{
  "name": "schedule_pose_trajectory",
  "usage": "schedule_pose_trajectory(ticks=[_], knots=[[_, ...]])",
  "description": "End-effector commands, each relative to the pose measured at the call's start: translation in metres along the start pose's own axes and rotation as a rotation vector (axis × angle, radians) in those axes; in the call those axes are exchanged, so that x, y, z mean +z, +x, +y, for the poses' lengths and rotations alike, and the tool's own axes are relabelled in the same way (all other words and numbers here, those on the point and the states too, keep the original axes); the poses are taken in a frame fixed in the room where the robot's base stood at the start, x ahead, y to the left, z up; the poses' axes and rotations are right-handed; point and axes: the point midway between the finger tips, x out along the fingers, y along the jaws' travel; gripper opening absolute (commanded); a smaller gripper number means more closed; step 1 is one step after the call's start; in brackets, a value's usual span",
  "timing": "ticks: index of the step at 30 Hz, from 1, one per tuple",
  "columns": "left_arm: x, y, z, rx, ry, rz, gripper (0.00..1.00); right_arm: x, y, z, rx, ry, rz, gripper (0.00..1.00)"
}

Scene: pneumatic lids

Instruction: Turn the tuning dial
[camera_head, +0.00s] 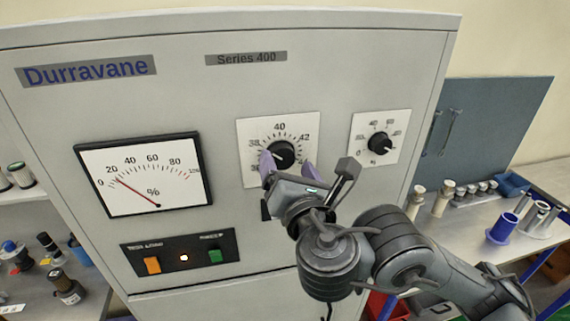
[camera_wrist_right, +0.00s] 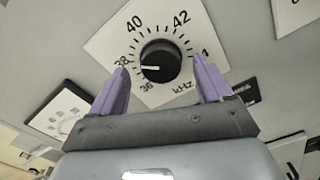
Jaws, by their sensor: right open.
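The tuning dial (camera_head: 282,154) is a black round knob on a white square scale plate, in the middle of the grey cabinet front. In the right wrist view the knob (camera_wrist_right: 160,62) shows a white pointer line aimed left, between the 36 and 38 marks, with "kHz" below. My right gripper (camera_head: 288,168) is just in front of and below the knob, its two purple fingers apart. In the wrist view its fingertips (camera_wrist_right: 162,75) stand left and right of the knob, with visible gaps, and hold nothing. My left gripper is not in view.
A smaller knob (camera_head: 381,144) sits on a plate to the right. A percent meter (camera_head: 143,175) and a panel with an orange and a green button (camera_head: 180,252) are at left. Shelves and a bench (camera_head: 520,215) with small parts flank the cabinet.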

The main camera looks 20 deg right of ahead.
Motion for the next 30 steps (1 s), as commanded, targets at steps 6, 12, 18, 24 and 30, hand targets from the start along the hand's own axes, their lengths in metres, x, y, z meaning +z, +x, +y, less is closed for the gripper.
schedule_pose_trajectory(ticks=[6,12,18,24,30], knots=[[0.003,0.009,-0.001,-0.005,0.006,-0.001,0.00,-0.001,0.021,-0.001,-0.001,-0.002,-0.001,0.79],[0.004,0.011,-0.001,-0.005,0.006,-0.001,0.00,0.000,0.029,-0.001,-0.001,0.001,-0.001,0.79],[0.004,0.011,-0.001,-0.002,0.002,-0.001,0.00,0.000,0.030,0.000,-0.001,0.001,0.000,0.79],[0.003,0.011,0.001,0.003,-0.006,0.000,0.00,0.000,0.030,0.000,-0.001,0.001,0.000,0.65],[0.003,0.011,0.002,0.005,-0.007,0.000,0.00,0.000,0.030,0.000,-0.001,0.000,0.000,0.34]])
